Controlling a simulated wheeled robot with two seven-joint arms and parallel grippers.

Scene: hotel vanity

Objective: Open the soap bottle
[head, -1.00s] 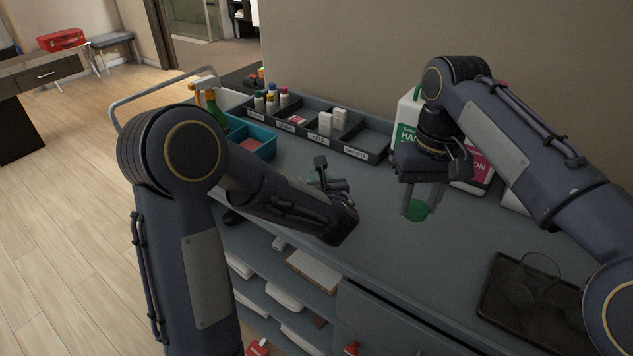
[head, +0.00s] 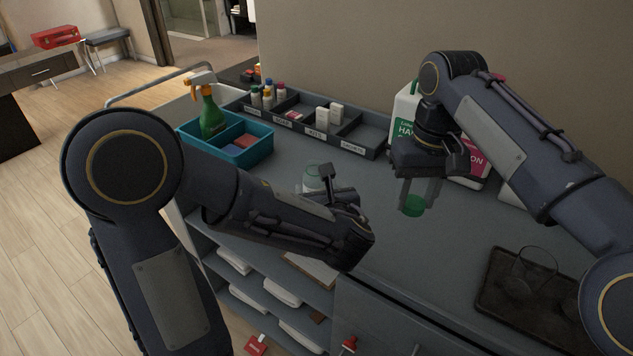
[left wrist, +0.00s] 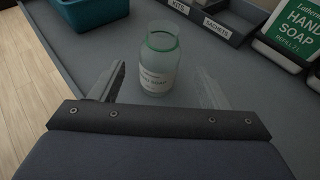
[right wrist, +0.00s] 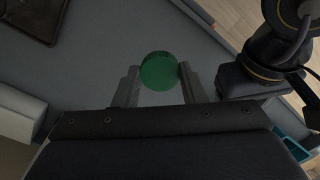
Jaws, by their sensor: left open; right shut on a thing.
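The clear soap bottle (left wrist: 161,62) with a white label stands upright and uncapped on the counter. It is partly hidden by my left arm in the head view (head: 314,178). My left gripper (head: 334,186) is open, its fingers pointing at the bottle, with the bottle between and just beyond the fingertips in the left wrist view. The green cap (right wrist: 159,71) is between the fingertips of my right gripper (head: 417,196), which is shut on it and holds it above the counter, apart from the bottle.
A teal caddy (head: 262,150) with a green spray bottle (head: 211,115) stands at left. A grey divided organizer (head: 370,150) lines the wall. Large hand soap refill jugs (head: 404,110) stand behind my right gripper. A dark tray (head: 500,290) lies at right.

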